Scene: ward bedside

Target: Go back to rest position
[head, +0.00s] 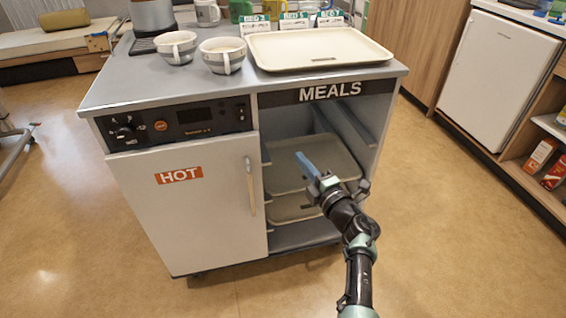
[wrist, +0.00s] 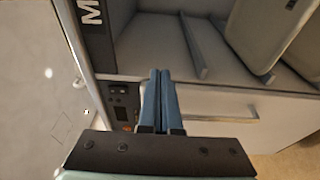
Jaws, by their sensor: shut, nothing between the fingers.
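My gripper (head: 306,163) is in front of the open meals compartment of the grey trolley (head: 180,83) in the head view. Its blue fingers are together and empty, and they also show in the wrist view (wrist: 160,75). The arm reaches up from the lower right of the head view. Two beige trays (head: 285,158) lie on rails inside the compartment, behind the gripper in the head view. The fingers appear apart from the trays, but the exact gap is hard to tell.
A closed HOT door (head: 200,215) with a vertical handle (head: 250,187) is left of the compartment. On top are a beige tray (head: 318,50), two striped cups (head: 222,56), and bed cards (head: 295,22). A white fridge (head: 497,72) stands at right. Floor around the trolley is clear.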

